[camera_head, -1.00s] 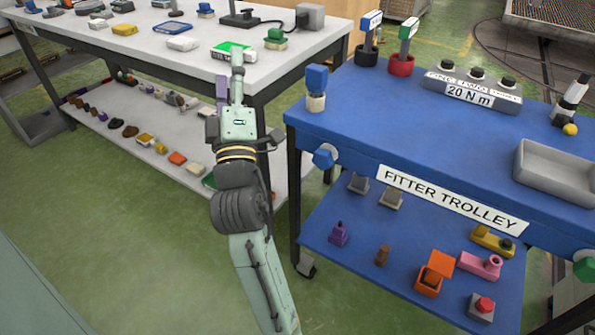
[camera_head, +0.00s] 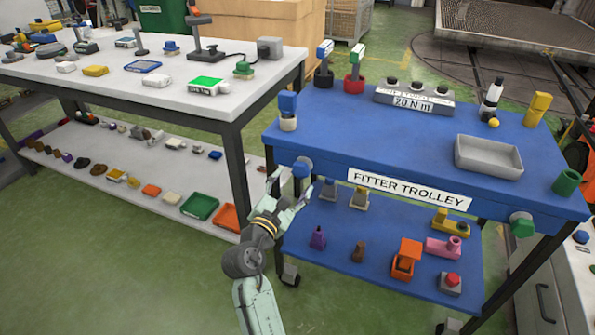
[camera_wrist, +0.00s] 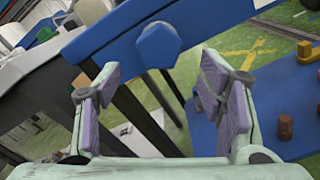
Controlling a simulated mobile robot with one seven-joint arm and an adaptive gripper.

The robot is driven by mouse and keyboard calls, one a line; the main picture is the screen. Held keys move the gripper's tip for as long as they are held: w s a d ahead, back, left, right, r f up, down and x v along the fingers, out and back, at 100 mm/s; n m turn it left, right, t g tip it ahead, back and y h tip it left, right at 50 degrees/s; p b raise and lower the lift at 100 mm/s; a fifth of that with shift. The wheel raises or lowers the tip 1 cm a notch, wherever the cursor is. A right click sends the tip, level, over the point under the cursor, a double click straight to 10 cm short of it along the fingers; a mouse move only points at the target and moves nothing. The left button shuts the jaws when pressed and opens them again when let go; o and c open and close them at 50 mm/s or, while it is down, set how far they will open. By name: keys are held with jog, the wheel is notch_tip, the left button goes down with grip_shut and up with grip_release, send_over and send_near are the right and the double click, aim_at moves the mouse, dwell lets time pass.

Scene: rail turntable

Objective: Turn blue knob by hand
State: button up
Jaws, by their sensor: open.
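The blue knob (camera_head: 301,171) is on the front face of the blue fitter trolley (camera_head: 400,135), near its left corner. In the wrist view the blue knob (camera_wrist: 158,45) appears hexagonal, ahead of and between the spread fingers, in the upper middle. My gripper (camera_head: 290,187) is open and empty in front of the knob, slightly below it in the head view. In the wrist view my gripper (camera_wrist: 158,95) shows purple pads on both sides, apart from the knob. I see no contact with the knob.
A green knob (camera_head: 521,224) is at the trolley's front right. The lower shelf (camera_head: 385,255) holds several small parts. A grey tray (camera_head: 488,157) and a blue-topped part (camera_head: 288,110) stand on top. A white workbench (camera_head: 130,95) is to the left.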

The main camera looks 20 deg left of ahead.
aim_at(296, 174)
jog(key=w, duration=0.5)
jog(key=shift+w+p, duration=0.15)
jog(key=shift+p, duration=0.2)
jog(key=shift+c, duration=0.5)
jog(key=c, duration=1.2)
jog(key=shift+o, duration=0.2)
jog(key=shift+a+r, duration=0.1)
